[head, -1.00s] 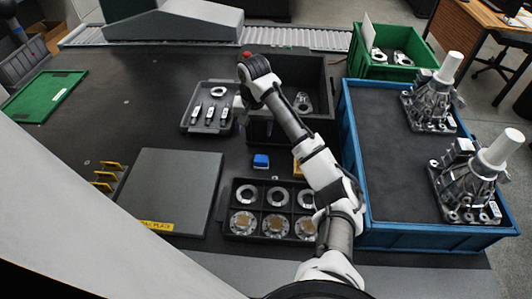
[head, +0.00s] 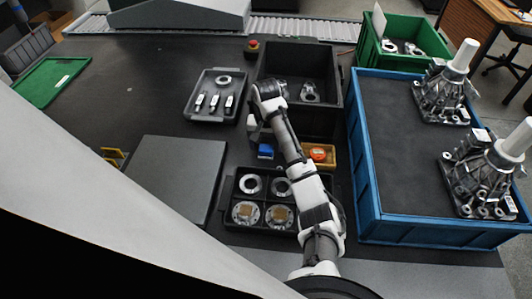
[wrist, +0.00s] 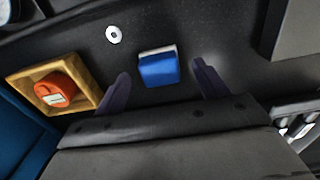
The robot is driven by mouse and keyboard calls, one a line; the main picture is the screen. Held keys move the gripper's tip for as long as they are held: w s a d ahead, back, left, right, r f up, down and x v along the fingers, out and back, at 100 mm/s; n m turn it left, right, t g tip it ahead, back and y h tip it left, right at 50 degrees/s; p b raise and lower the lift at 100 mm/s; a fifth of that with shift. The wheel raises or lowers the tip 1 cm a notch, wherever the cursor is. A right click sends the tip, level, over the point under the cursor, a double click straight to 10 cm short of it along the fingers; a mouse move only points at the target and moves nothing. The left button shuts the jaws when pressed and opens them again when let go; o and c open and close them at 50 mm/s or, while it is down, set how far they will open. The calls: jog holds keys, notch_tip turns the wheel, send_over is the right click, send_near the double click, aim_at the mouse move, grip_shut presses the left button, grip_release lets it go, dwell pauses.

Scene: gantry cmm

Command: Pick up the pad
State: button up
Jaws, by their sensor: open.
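The pad, taken to be the small blue block (head: 265,151) with a pale edge, lies on the dark table behind the black compartment tray. It also shows in the wrist view, as a blue block (wrist: 158,70) in the upper middle. My gripper (wrist: 161,74) is open, its two dark fingers apart on the left and right of the pad in the picture. The fingers hold nothing, and I cannot tell how high they are above the table. In the head view, my gripper end (head: 254,125) is just behind the pad, fingertips not clear.
A wooden box (head: 332,157) with an orange round item stands right of the pad. A black tray (head: 228,197) with metal rings is in front. A pale ring (wrist: 113,34) lies near the pad. A dark bin (head: 335,75), blue crate (head: 362,150) and flat grey plate (head: 170,175) surround the area.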

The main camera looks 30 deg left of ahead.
notch_tip(320, 180, down, 2)
jog(key=c, duration=1.1)
notch_tip(320, 180, up, 18)
jog(key=p, duration=0.4)
